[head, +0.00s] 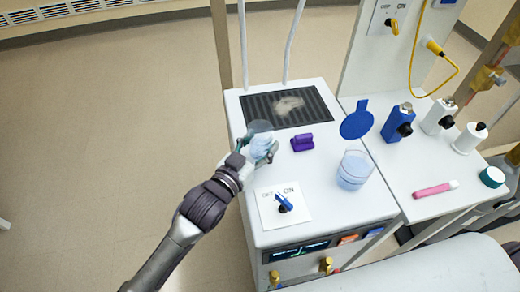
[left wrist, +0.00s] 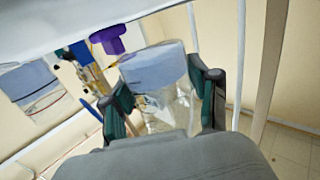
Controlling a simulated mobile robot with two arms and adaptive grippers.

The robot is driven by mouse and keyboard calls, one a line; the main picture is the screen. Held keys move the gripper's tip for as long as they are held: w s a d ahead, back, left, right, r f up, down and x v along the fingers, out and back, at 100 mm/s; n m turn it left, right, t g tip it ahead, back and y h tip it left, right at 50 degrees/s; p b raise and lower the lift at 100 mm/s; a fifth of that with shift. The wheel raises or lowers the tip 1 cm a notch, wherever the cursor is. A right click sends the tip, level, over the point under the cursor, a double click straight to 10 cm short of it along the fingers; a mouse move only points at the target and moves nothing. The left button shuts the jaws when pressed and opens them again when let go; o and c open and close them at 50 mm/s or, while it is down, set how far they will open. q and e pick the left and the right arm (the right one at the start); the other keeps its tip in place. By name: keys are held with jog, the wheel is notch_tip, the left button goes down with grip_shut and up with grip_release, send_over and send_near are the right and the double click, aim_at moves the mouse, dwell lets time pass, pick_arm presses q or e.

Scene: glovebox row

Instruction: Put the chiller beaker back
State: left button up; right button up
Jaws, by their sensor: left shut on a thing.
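My left gripper (head: 259,152) is shut on a clear beaker (head: 261,127) with pale blue liquid, at the left edge of the white chiller cabinet (head: 333,204). In the left wrist view the beaker (left wrist: 155,68) sits between the two green-padded fingers, its liquid surface slanted in the picture. A second beaker (head: 354,171) with blue liquid stands upright on the cabinet top, right of the gripper; it also shows in the left wrist view (left wrist: 34,88). Whether the held beaker touches the cabinet I cannot tell. My right gripper is not in view.
A dark grille (head: 262,106) lies at the back of the cabinet top. A blue-handled switch (head: 284,203) is in front. A blue disc (head: 357,123), bottles (head: 440,118) and a pink marker (head: 435,189) are to the right.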

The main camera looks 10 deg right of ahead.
pick_arm(q)
jog(key=shift+f, duration=1.25)
jog(key=shift+f, duration=0.2)
jog(key=o, duration=1.2)
jog(key=shift+o, duration=0.2)
jog(key=shift+r, duration=0.1)
jog(key=shift+s+a+r, duration=0.1)
jog(key=v, duration=1.1)
jog(key=shift+s+a+b, duration=0.25)
jog(key=shift+a+b, duration=0.05)
jog(key=shift+b, duration=0.1)
